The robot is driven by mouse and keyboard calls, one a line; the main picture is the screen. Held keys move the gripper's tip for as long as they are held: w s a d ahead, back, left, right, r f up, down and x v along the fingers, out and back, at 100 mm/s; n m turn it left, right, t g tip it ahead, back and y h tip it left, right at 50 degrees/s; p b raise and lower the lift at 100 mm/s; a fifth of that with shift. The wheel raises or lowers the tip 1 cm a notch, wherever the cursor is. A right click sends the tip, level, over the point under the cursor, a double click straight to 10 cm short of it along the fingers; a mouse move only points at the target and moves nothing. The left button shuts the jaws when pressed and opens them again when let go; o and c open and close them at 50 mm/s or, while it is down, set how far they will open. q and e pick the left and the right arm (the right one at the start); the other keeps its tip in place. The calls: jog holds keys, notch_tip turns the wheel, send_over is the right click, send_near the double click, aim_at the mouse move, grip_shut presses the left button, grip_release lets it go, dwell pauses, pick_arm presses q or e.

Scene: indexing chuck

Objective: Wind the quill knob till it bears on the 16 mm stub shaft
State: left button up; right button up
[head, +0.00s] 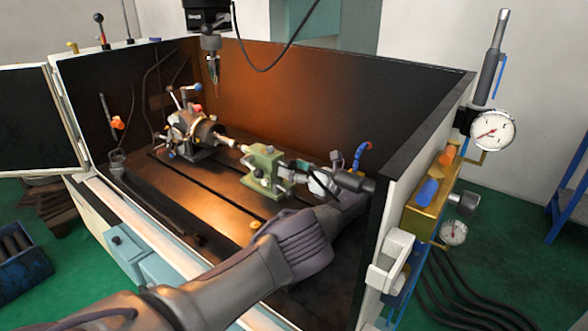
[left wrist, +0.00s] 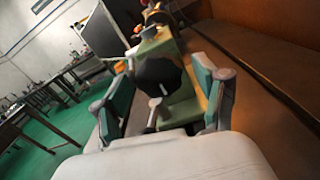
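The indexing chuck (head: 195,130) stands on the dark machine table. A pale stub shaft (head: 226,140) sticks out of it toward the green tailstock (head: 268,166). The tailstock's quill points at the shaft; I cannot tell whether they touch. In the left wrist view, a black quill knob (left wrist: 158,75) with a small metal handle (left wrist: 154,108) stands in front of the green tailstock body (left wrist: 185,108). My left gripper (head: 312,178) is at the tailstock's right end. Its teal-padded fingers (left wrist: 163,100) are spread either side of the knob, with gaps showing. My right gripper is not in view.
The enclosure's dark back wall (head: 300,90) and right wall (head: 425,125) stand close around the left arm. A black spindle head (head: 208,20) hangs above. A blue-tipped hose (head: 364,147) rises behind the tailstock.

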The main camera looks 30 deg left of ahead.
pick_arm(q)
jog(key=shift+d, duration=0.1)
jog(key=d, duration=0.7)
jog(key=shift+s, duration=0.35)
jog(key=shift+d, duration=0.15)
